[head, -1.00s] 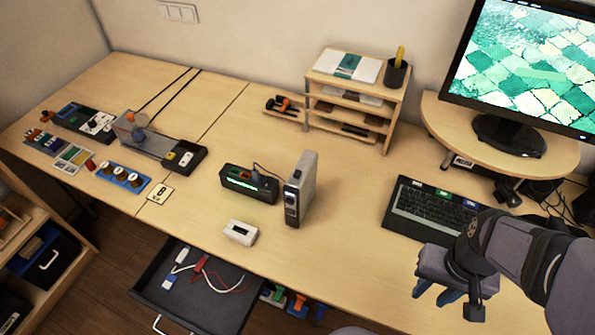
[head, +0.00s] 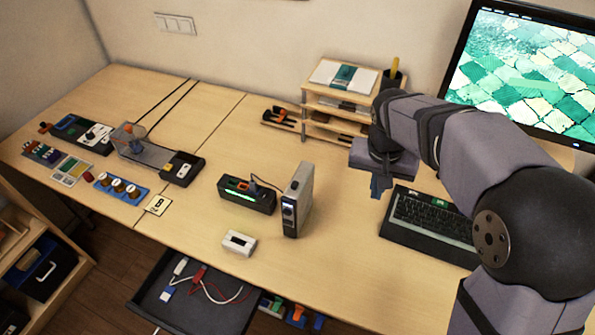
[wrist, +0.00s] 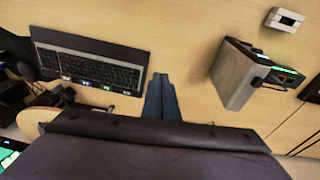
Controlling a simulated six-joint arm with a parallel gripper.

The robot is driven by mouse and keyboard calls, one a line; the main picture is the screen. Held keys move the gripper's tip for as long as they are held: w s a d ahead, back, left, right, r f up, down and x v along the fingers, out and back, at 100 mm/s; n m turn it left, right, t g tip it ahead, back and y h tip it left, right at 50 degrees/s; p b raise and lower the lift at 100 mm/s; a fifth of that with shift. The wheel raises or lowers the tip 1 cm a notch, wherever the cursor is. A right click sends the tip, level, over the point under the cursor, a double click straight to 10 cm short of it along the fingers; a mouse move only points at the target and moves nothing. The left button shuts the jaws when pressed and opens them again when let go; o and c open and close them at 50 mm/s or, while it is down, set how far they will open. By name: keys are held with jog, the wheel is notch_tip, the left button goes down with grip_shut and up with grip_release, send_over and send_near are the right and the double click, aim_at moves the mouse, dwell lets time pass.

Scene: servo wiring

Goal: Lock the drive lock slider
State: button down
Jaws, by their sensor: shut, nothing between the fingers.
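A grey upright box (head: 298,200), which looks like the drive, stands on the desk with a dark front panel; it also shows in the wrist view (wrist: 236,76). I cannot make out a lock slider on it, or which way one is set. My gripper (head: 378,188) hangs above the desk to the right of the grey box and behind the keyboard's left end, clear of both. In the wrist view its fingers (wrist: 161,92) are together and empty, between the keyboard and the grey box.
A black hub with a green light (head: 246,194) is cabled beside the grey box. A small white box (head: 239,243) lies in front. The keyboard (head: 435,222) is at right. A wooden shelf (head: 343,103) stands behind. An open drawer (head: 190,300) juts out below the front edge.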

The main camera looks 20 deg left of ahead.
jog(key=w+a+r+t, duration=0.1)
jog(key=w+a+r, duration=0.15)
jog(key=a, duration=0.85)
jog(key=r, duration=0.2)
send_over(299, 179)
jog(key=shift+s+f+t+y, duration=0.15)
jog(key=shift+s+t+y, duration=0.15)
jog(key=shift+s+t, duration=0.1)
jog(key=shift+w+p, duration=0.1)
jog(key=shift+p, duration=0.2)
jog(key=p+x, duration=0.3)
jog(key=x, duration=0.6)
jog(key=shift+d+f, duration=0.1)
jog(key=shift+f+p, duration=0.3)
jog(key=shift+p, duration=0.15)
jog(key=s+p, duration=0.1)
jog(key=s, duration=0.1)
jog(key=shift+s, duration=0.35)
jog(key=shift+s+f, duration=0.1)
jog(key=shift+s, duration=0.3)
jog(key=shift+s, duration=0.1)
